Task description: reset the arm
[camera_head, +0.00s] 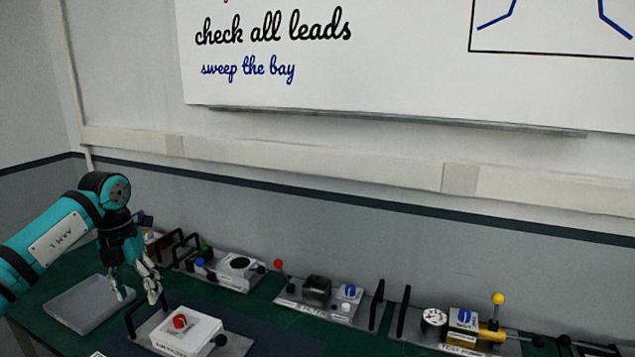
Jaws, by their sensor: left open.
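My left arm (60,235) comes in from the left, teal and black. My left gripper (138,296) hangs pointing down over the left part of the green bench. Its fingers are apart and nothing shows between them. It appears above the gap between a flat grey tray (88,303) and a white box with a red knob (187,331). How high it hangs over the bench is hard to tell. My right gripper is not in this view.
The wall with a whiteboard (400,60) closes off the back.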

